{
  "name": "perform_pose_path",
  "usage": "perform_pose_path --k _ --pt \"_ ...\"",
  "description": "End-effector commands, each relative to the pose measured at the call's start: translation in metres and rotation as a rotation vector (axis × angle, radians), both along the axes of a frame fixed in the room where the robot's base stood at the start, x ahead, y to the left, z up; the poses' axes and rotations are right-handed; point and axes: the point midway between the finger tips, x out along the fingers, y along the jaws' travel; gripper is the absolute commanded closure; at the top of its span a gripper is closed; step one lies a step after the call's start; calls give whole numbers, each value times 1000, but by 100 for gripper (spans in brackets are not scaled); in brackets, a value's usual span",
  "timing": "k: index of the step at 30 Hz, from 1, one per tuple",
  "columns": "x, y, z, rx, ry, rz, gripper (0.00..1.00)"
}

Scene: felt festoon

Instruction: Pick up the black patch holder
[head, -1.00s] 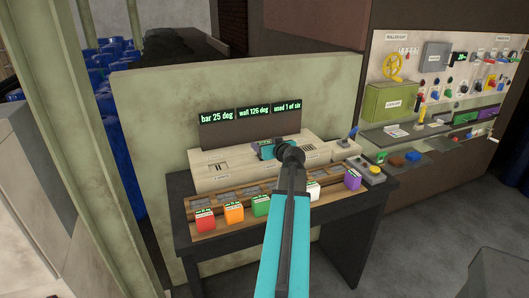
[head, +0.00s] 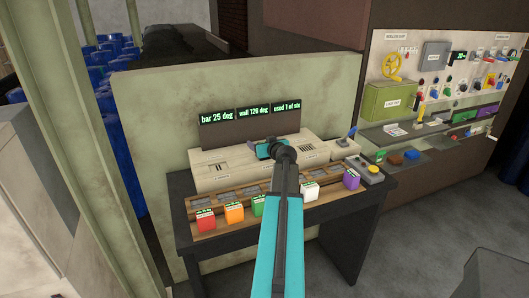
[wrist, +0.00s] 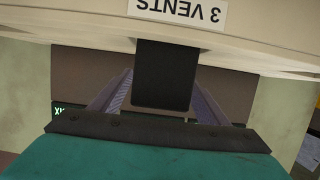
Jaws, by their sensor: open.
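A plain black block, which looks like the black patch holder (wrist: 165,75), shows in the middle of the wrist view. It projects from the edge of the cream console (wrist: 240,45), near an upside-down "3 VENTS" label. My gripper (wrist: 160,95) is open, with one ribbed finger on each side of the block. I cannot tell whether either finger touches it. In the head view my gripper (head: 268,149) is over the middle of the console (head: 220,172). The black holder cannot be made out there; my arm hides part of the console and rack.
A wooden rack (head: 228,198) along the front of the dark table holds red (head: 204,219), orange (head: 233,213), green (head: 258,206), white (head: 309,191) and purple (head: 351,180) blocks. A display panel (head: 236,128) stands behind the console. A joystick box (head: 345,148) is at the right.

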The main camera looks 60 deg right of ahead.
Motion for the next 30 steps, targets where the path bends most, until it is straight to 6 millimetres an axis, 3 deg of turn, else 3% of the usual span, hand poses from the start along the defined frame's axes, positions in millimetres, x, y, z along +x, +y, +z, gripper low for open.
perform_pose_path --k 6,15,30 --pt "0 0 0 0 0 0 31" --pt "0 0 0 0 0 1 81" --pt "1 0 7 0 -1 1 81"
